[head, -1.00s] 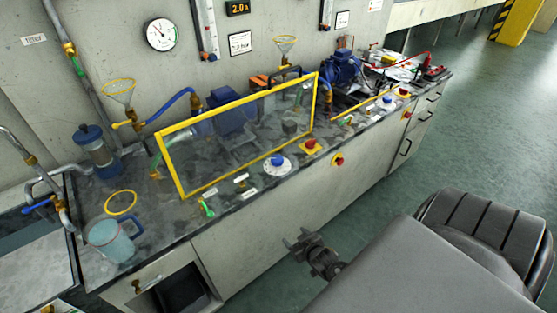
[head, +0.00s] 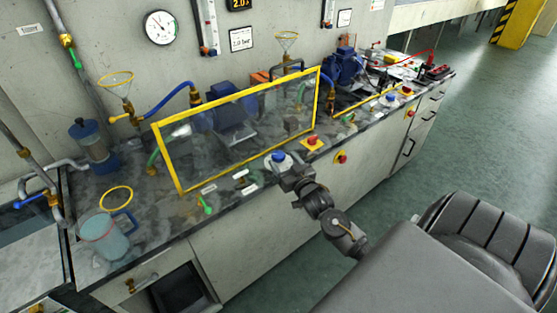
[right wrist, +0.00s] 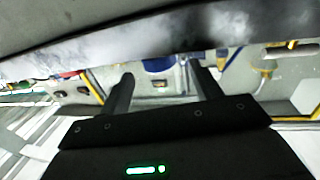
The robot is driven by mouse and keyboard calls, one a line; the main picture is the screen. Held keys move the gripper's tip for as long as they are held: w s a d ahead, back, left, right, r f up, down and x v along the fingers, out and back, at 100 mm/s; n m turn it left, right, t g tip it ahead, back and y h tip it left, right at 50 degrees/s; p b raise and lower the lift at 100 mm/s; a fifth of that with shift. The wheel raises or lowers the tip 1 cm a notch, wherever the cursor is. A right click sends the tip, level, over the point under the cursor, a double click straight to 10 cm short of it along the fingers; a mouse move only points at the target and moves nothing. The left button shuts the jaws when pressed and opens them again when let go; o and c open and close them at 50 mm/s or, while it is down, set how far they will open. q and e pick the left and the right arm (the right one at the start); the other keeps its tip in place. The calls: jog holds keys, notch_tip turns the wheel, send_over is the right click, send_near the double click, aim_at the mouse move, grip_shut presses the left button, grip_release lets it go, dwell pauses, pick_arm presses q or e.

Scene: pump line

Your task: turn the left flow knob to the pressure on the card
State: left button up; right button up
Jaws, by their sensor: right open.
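The left flow knob (head: 278,157) is blue and sits on a white round dial near the bench's front edge, just in front of the yellow-framed guard. The card (head: 241,39) on the wall seems to read 2.0 bar. A round pressure gauge (head: 160,28) hangs to its left; its reading is too small to tell. My right gripper (head: 291,174) is open at the front side of the knob, partly covering the dial; contact cannot be told. In the right wrist view the fingers (right wrist: 164,88) are apart, with a blurred blue shape beyond them. My left gripper is out of view.
The clear guard with a yellow frame (head: 246,95) stands behind the knob. A green valve (head: 204,204) and a jug (head: 102,240) are to the left.

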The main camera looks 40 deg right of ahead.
aim_at(279, 155)
jog(key=b+x, duration=0.1)
jog(key=x, duration=0.2)
jog(key=shift+w+d+f+b, duration=0.1)
jog(key=shift+w+b, duration=0.2)
jog(key=shift+w, duration=0.45)
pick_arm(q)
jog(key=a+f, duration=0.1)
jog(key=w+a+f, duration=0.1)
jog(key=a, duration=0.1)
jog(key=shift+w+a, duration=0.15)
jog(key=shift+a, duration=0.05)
